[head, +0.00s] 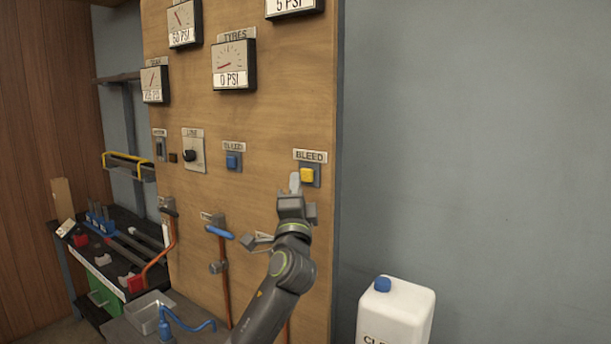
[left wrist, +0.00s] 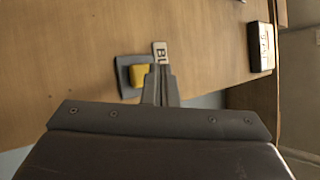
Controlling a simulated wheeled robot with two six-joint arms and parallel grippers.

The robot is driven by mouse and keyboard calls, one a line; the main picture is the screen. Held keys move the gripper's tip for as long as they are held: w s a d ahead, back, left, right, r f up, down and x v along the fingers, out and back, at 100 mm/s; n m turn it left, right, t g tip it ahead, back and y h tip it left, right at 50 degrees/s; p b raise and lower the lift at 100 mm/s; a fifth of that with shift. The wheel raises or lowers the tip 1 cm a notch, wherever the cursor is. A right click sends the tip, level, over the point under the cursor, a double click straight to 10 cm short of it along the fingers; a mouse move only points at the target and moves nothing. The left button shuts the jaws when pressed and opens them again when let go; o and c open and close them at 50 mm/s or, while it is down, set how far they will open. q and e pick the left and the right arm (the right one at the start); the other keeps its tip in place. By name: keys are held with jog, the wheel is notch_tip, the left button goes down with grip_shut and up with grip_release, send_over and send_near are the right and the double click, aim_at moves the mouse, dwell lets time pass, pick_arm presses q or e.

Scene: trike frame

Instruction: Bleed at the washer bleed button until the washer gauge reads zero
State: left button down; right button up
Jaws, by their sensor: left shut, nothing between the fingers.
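The yellow bleed button (head: 307,175) sits on a grey plate under a "BLEED" label at the right side of the wooden panel. It also shows in the left wrist view (left wrist: 139,75). My left gripper (head: 295,183) is shut and empty, with its fingertips just left of the yellow button in the head view. In the left wrist view its fingers (left wrist: 160,88) lie beside the button and partly over the label. I cannot tell whether they touch the plate. A gauge at the top right (head: 294,5) reads 5 PSI and is cut off by the frame. My right gripper is not in view.
A blue button (head: 232,161) with its own label is further left on the panel (head: 270,110). The tyres gauge (head: 234,66) reads 0 PSI; another gauge (head: 184,24) reads 50 PSI. Hoses hang below. A white jug (head: 396,312) stands at lower right.

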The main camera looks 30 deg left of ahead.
pick_arm(q)
jog(key=s+p, duration=0.1)
jog(key=s, duration=0.3)
jog(key=shift+s+a, duration=0.15)
jog(key=shift+a, duration=0.05)
jog(key=shift+f, duration=0.1)
